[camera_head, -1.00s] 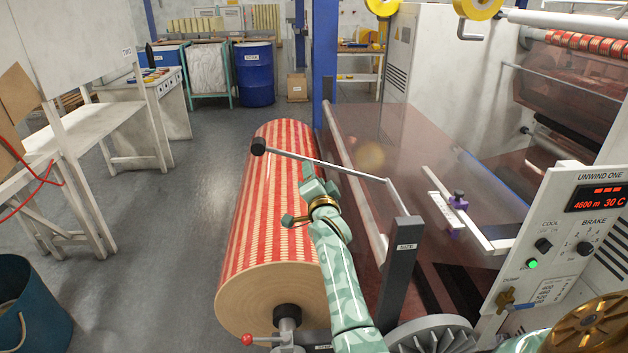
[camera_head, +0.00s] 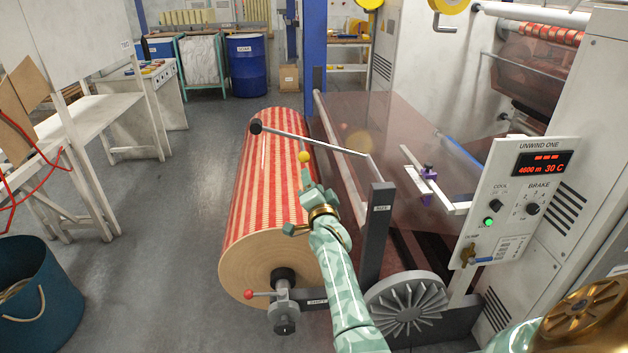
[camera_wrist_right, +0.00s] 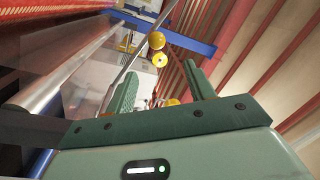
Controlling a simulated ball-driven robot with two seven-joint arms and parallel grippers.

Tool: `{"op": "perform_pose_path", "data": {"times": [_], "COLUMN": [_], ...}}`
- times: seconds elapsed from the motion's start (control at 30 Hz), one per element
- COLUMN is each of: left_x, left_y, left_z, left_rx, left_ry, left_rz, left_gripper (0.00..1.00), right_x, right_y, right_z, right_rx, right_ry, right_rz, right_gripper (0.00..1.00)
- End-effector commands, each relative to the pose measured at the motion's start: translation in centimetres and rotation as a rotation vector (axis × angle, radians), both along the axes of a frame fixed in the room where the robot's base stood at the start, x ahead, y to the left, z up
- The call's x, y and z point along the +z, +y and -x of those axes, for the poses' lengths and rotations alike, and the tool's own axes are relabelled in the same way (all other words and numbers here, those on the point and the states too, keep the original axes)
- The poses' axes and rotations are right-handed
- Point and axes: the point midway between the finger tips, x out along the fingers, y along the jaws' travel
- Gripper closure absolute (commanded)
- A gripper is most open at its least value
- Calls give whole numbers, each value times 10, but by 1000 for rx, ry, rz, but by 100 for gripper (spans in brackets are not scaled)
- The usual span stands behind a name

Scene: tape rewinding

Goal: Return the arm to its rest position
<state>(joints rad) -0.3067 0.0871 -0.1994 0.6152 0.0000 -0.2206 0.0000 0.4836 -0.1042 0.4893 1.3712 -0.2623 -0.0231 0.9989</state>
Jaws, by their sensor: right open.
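My right gripper (camera_head: 312,190) shows in the head view over the right side of the red-and-cream striped roll (camera_head: 262,185). Its arm, patterned in pale and dark green, comes up from the bottom. In the right wrist view the two green fingers of the right gripper (camera_wrist_right: 158,88) stand wide apart with nothing held between them. A yellow ball (camera_head: 304,157) shows just past the fingertips; I cannot tell how far behind them it is. My left gripper is not in view.
The control panel (camera_head: 520,205) and a finned disc (camera_head: 407,305) stand to the right. A blue bin (camera_head: 40,310) is at lower left. The grey floor left of the roll is clear.

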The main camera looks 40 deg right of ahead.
Motion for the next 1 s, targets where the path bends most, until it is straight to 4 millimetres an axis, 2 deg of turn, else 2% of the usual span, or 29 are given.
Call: {"op": "perform_pose_path", "data": {"times": [0.37, 0.63, 0.73, 0.77, 0.87, 0.93, 1.0], "left_x": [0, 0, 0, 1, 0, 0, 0], "left_y": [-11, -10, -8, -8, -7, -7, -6], "left_z": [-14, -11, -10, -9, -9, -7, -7], "left_rx": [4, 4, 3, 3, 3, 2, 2], "left_ry": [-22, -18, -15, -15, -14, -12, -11], "left_rz": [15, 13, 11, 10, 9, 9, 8], "left_gripper": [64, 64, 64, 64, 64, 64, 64], "right_x": [-1, -1, -4, -11, -67, -123, -180], "right_y": [0, 0, 1, 3, 39, 67, 92], "right_z": [1, 0, 0, -1, -12, -3, 17], "right_rx": [1, 0, -8, -6, 88, 178, 274], "right_ry": [1, 4, 55, 99, 305, 457, 597], "right_rz": [0, 7, 86, 127, 292, 398, 493], "right_gripper": [46, 46, 46, 46, 46, 46, 46]}}
